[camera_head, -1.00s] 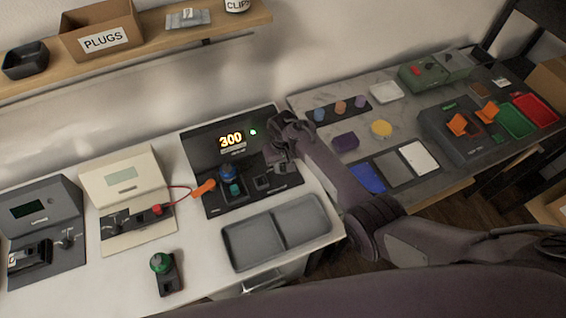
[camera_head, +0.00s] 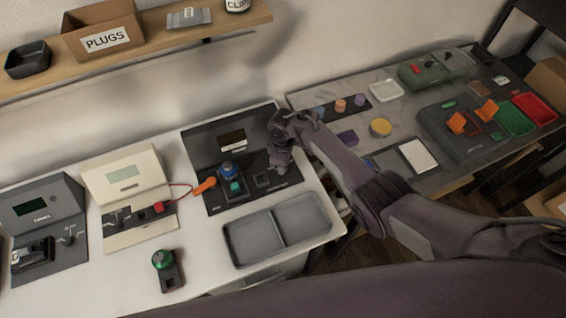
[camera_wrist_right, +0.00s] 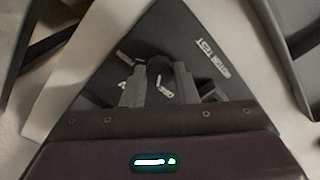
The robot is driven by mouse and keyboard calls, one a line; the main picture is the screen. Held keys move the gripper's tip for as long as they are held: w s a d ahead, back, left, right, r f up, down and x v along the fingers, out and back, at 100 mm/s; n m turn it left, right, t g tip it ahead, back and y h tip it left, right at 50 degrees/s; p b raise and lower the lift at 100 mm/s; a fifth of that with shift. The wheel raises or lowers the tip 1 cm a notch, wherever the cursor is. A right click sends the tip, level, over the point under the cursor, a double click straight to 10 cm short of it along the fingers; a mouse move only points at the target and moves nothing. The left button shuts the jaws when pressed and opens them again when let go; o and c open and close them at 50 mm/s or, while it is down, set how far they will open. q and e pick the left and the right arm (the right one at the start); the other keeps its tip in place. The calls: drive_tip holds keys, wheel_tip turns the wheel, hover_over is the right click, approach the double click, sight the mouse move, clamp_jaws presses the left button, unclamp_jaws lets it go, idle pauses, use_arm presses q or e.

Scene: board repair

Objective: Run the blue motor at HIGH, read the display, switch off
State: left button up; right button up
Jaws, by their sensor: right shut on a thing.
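The blue motor (camera_head: 227,171) stands upright in a socket area of the black motor tester (camera_head: 198,146). The tester's display (camera_head: 232,137) is dark, with no lit number and no green light. My right gripper (camera_head: 280,166) is at the right side of the tester's panel. In the right wrist view, its fingers (camera_wrist_right: 160,92) are shut on a dark knob (camera_wrist_right: 160,70), with small white labels around it. The knob's exact setting is hard to read. My left gripper is not in view.
A grey two-part tray (camera_head: 277,255) lies in front of the tester. A green-topped motor (camera_head: 163,260) stands near the table's front. A cream tester (camera_head: 123,175) with a red lead and orange part (camera_head: 204,186) is to the left. A second table (camera_head: 380,105) is at right.

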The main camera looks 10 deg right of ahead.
drive_tip(key=n, duration=0.4)
drive_tip(key=shift+n+b, duration=0.35)
drive_tip(key=shift+n, duration=0.05)
idle(0.4)
drive_tip(key=o, duration=1)
wheel_tip(320, 180, up, 8)
drive_tip(key=shift+f+p, duration=0.1)
drive_tip(key=shift+p, duration=0.9)
